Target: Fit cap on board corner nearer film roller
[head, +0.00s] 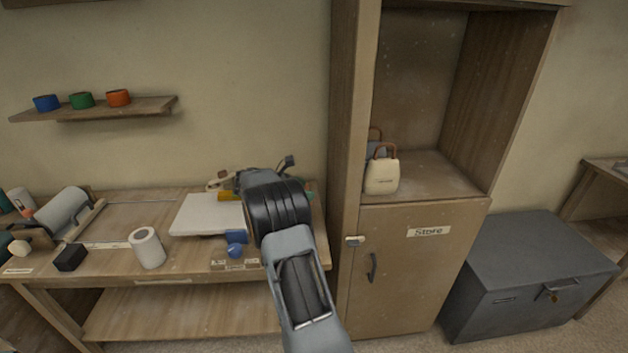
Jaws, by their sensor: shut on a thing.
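The white board (205,214) lies flat on the workbench, left of my arm. The film roller (62,208), a grey cylinder in a frame, stands at the bench's left end, so the board's left side is nearer it. A blue piece (236,236) is at the board's front right, with a rounded blue piece (235,250) just in front. A yellow piece (230,196) shows at the board's back right, beside my wrist. My arm covers the right of the bench and hides my gripper's jaws and whatever is in them. I cannot make out a cap in the jaws.
A low labelled holder (236,265) sits at the front edge. A wall shelf (95,109) holds coloured rolls. The tall store cupboard (342,150) closes off the right.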

